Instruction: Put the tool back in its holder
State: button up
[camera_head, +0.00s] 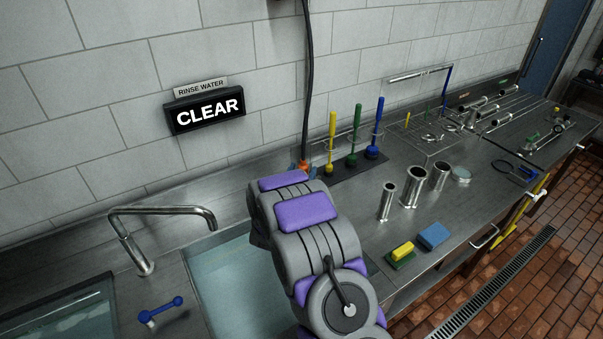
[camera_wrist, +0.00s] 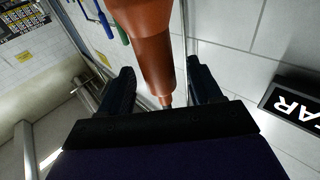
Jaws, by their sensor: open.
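An orange-brown tapered piece (camera_wrist: 150,45) lies between the two dark fingers of my gripper (camera_wrist: 164,88) in the wrist view. The fingers are apart, with gaps on both sides of its narrow tip. In the head view its orange part (camera_head: 303,166) shows just beyond my arm, below a black hose or cable (camera_head: 308,90) on the wall. My arm hides most of the gripper there. Yellow (camera_head: 332,140), green (camera_head: 354,138) and blue (camera_head: 376,130) long-handled tools stand upright in a dark rack (camera_head: 345,172). I cannot tell which item is the task's tool.
A blue double-ended piece (camera_head: 162,309) lies on the left counter near a faucet (camera_head: 150,215) and a water-filled basin (camera_head: 215,275). Metal cylinders (camera_head: 412,187) and sponges (camera_head: 432,236) stand right of my arm. A "CLEAR" sign (camera_head: 206,110) is on the wall.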

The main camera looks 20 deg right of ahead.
jog(key=p+v, duration=0.1)
jog(key=v, duration=1.6)
jog(key=shift+a, duration=0.25)
jog(key=shift+s+f, duration=0.1)
jog(key=shift+s, duration=0.05)
